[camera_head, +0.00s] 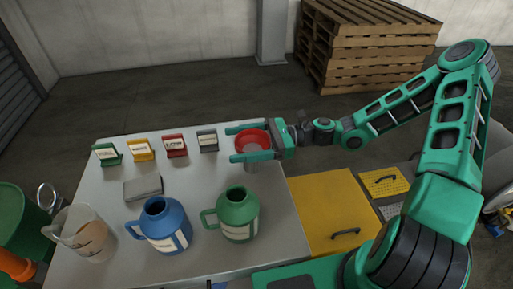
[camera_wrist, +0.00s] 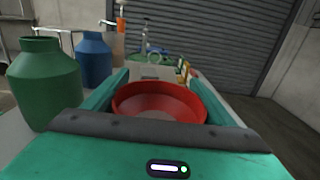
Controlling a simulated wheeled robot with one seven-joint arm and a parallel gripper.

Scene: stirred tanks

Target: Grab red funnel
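The red funnel (camera_head: 253,138) is near the right edge of the grey table, with its round mouth facing up. In the wrist view the red funnel (camera_wrist: 158,101) fills most of the space between my fingers. My gripper (camera_head: 248,142) has its fingers spread wide, one on each side of the funnel, pointing left across the table. In the wrist view the fingers of my gripper (camera_wrist: 160,85) run along both sides of the rim. Any gap between fingers and funnel is too small to make out. A grey, see-through part shows below the near finger; the funnel's lower end is hidden.
A green jug (camera_head: 238,214) and a blue jug (camera_head: 164,225) stand in front, with a clear beaker (camera_head: 83,233) at left. Several coloured label stands, such as the red one (camera_head: 176,146), line the back. A yellow panel (camera_head: 330,210) lies right of the table.

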